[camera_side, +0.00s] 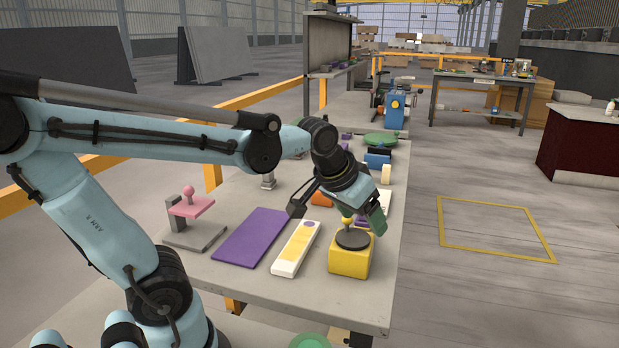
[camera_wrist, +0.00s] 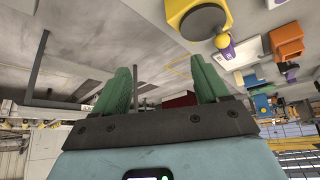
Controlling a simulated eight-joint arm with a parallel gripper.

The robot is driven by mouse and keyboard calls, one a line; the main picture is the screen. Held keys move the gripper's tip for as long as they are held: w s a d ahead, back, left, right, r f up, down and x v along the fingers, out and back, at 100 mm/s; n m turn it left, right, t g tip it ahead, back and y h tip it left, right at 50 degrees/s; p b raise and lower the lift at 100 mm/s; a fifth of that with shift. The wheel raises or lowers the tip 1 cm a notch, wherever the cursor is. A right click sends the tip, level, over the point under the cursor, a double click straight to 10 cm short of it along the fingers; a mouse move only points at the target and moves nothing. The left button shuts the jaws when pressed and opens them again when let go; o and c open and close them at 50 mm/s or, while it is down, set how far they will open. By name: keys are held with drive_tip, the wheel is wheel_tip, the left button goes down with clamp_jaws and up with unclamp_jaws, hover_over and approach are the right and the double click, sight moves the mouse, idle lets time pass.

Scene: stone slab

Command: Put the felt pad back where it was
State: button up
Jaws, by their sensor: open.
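No piece is plainly a felt pad, and I cannot tell which one it is. One candidate is a dark round disc (camera_side: 352,239) with a yellow knob, on top of a yellow block (camera_side: 349,263). Another is a flat purple sheet (camera_side: 251,236) lying on the table. My gripper (camera_side: 374,217) is above the table beside the knob in the side view. In the wrist view its green fingers (camera_wrist: 165,85) are apart with nothing between them. There the yellow block (camera_wrist: 176,10) and disc (camera_wrist: 202,22) lie toward the top right, outside the fingers.
A white strip (camera_side: 289,262) with a yellow patch lies between the purple sheet and yellow block. A pink plate (camera_side: 191,206) with a knob stands on a grey stand at left. An orange piece (camera_side: 321,199) and several other items are farther back. The table's front right corner is bare.

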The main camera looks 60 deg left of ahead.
drive_tip(key=s+d+f+m+h, duration=0.1)
drive_tip(key=s+d+f+m, duration=0.1)
drive_tip(key=s+d+f, duration=0.1)
drive_tip(key=s+d, duration=0.1)
drive_tip(key=s, duration=0.1)
drive_tip(key=shift+s+t, duration=0.4)
